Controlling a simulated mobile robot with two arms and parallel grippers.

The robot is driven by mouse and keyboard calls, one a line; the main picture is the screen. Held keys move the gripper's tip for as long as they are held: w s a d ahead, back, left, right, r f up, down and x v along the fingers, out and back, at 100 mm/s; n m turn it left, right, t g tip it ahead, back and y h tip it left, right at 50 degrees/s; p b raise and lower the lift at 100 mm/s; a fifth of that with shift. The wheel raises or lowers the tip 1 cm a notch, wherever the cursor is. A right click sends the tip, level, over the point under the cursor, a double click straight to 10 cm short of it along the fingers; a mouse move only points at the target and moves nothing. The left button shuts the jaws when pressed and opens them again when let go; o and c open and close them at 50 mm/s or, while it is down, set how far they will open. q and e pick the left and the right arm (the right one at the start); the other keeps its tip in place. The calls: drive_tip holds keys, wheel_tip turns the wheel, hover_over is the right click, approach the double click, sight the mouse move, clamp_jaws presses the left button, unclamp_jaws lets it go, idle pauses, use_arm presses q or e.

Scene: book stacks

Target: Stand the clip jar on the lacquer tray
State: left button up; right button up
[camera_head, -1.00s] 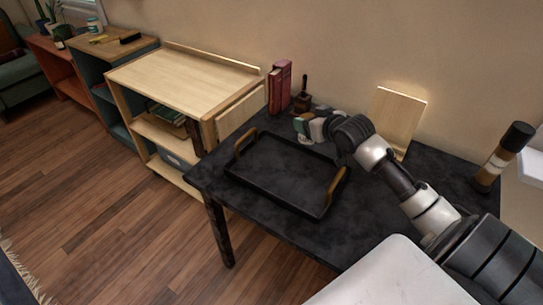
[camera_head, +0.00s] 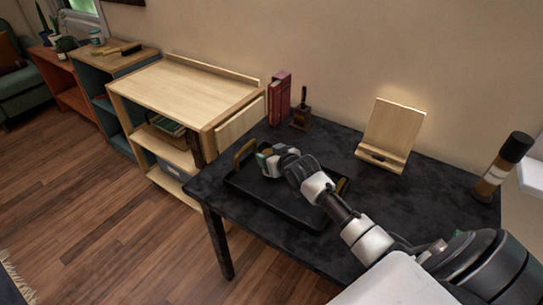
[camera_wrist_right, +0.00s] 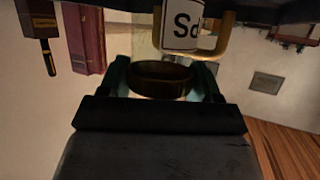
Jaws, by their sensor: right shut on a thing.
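The black lacquer tray (camera_head: 276,208) with two gold handles lies on the dark table. My right gripper (camera_head: 266,160) is over its far left part, near the left handle. In the right wrist view, the right gripper (camera_wrist_right: 162,82) is shut on the clip jar (camera_wrist_right: 182,27), which has a dark round rim and a white label reading "Sd". A gold tray handle (camera_wrist_right: 229,38) shows right beside the jar. In the head view the gripper mostly hides the jar; I cannot tell whether it touches the tray. My left gripper is not in view.
Red books (camera_head: 279,98) and a small dark wooden item (camera_head: 301,115) stand at the back left of the table. A wooden stand (camera_head: 391,135) is at the back, and a dark-capped cylinder (camera_head: 503,165) at the right. A light wood shelf (camera_head: 185,90) adjoins on the left.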

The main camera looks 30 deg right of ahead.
drive_tip(key=o, duration=1.2)
drive_tip(key=shift+f, duration=0.1)
drive_tip(key=shift+o, duration=0.2)
drive_tip(key=shift+r, duration=0.2)
drive_tip(key=p+v, duration=0.1)
drive_tip(key=v, duration=1.1)
drive_tip(key=shift+s+a+f, duration=0.1)
drive_tip(key=shift+a+f, duration=0.05)
